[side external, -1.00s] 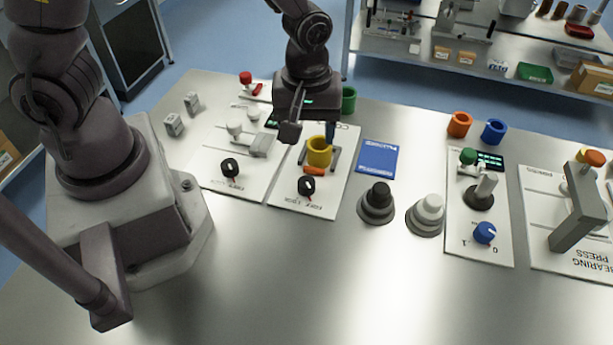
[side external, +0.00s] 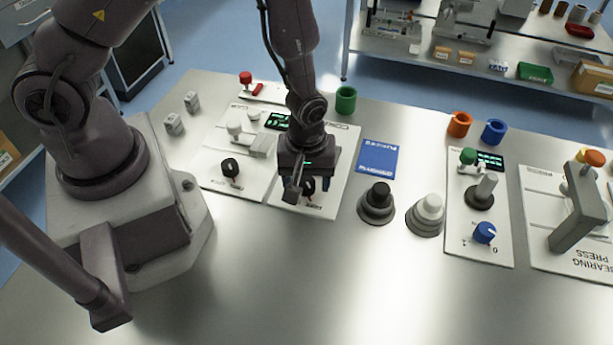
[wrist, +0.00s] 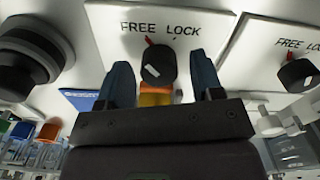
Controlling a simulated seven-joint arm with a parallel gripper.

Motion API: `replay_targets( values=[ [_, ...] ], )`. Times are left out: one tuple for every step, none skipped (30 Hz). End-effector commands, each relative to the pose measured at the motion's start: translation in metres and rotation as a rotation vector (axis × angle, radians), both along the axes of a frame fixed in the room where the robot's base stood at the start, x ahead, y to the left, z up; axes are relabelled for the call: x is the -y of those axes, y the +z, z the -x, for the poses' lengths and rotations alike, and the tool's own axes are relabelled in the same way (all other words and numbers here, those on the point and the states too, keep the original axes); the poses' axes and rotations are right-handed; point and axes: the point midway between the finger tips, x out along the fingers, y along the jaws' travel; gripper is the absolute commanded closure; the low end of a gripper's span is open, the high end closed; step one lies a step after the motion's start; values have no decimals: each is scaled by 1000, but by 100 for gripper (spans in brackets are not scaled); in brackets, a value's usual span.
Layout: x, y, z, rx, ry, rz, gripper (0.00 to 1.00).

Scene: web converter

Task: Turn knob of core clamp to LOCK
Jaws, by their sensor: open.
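The black core clamp knob (wrist: 158,65) stands on a white panel (wrist: 105,38) marked FREE and LOCK. A short red mark shows at its edge, near the gap between the words and towards FREE. My gripper (wrist: 161,66) is open, with one blue finger on each side of the knob; I cannot tell whether they touch it. In the side view my gripper (side external: 302,188) is low over the front of this panel (side external: 340,165), and the knob (side external: 309,186) is partly hidden. A yellow and orange part (wrist: 155,96) shows between the fingers, behind the knob.
A similar panel with a black knob (side external: 229,168) is close on the left. A black stepped part (side external: 377,203) and a white one (side external: 427,215) stand to the right. A blue card (side external: 378,158) lies nearby. The table front (side external: 350,300) is clear.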

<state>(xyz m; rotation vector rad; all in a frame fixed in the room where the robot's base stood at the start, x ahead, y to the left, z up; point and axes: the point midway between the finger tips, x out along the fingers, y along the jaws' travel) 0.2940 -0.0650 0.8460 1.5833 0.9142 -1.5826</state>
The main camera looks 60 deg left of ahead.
Motion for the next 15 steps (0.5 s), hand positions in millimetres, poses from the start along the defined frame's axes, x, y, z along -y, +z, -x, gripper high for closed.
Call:
replay_targets(
  values=[
    [0, 0, 0, 0, 0, 0, 40],
    [0, 0, 0, 0, 0, 0, 40],
    [0, 0, 0, 0, 0, 0, 42],
    [0, 0, 0, 0, 0, 0, 49],
    [0, 0, 0, 0, 0, 0, 56],
    [0, 0, 0, 0, 0, 0, 65],
    [0, 0, 0, 0, 0, 0, 72],
    [0, 0, 0, 0, 0, 0, 79],
    [0, 0, 0, 0, 0, 0, 88],
    [0, 0, 0, 0, 0, 0, 89],
    [0, 1, 0, 0, 0, 0, 89],
    [0, 1, 0, 0, -1, 0, 89],
    [0, 1, 0, 0, -1, 0, 89],
    [0, 1, 0, 0, -3, 0, 89],
    [0, 1, 0, 0, -6, 0, 89]
  ],
)
